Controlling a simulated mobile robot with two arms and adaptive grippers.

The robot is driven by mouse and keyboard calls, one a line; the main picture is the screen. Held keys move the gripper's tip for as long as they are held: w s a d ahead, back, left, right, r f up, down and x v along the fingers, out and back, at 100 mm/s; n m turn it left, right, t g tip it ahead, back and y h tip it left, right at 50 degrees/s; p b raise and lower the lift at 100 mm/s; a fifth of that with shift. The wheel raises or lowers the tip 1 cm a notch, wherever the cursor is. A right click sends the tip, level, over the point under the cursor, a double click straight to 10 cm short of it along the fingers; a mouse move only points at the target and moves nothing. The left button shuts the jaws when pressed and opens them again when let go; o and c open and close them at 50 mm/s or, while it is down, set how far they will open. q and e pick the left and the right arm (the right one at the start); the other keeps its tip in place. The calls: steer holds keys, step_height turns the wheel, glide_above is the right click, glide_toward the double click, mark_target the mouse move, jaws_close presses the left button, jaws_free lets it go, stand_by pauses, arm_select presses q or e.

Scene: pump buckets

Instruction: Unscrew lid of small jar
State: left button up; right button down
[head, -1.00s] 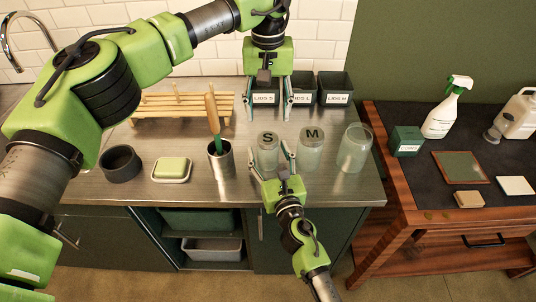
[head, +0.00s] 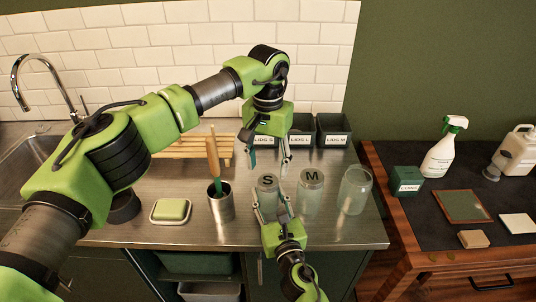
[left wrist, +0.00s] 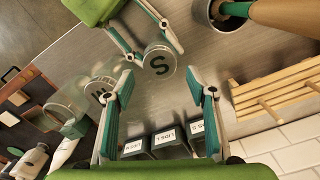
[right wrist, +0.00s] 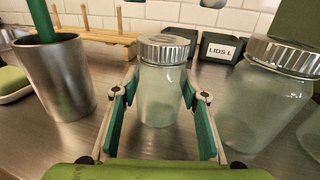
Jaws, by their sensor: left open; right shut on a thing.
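The small jar (right wrist: 160,97) is clear glass and stands upright on the steel counter. Its silver lid marked S (head: 267,181) is on it; the lid also shows in the left wrist view (left wrist: 160,61). My right gripper (head: 271,203) is shut on the small jar, with one finger on each side of the glass, below the lid. My left gripper (head: 268,167) is open and empty, pointing down above and slightly behind the lid. In the left wrist view the lid lies just beyond its two fingertips (left wrist: 162,80), apart from them.
A lidded M jar (head: 310,194) and an open, lidless jar (head: 355,191) stand to the right. A steel cup (head: 221,203) with a wooden-handled tool stands to the left. Lid bins (head: 333,140) and a wooden rack (head: 185,150) are behind. A soap dish (head: 171,212) is farther left.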

mark_target(268, 180)
arm_select(q)
steer(key=shift+f, duration=2.25)
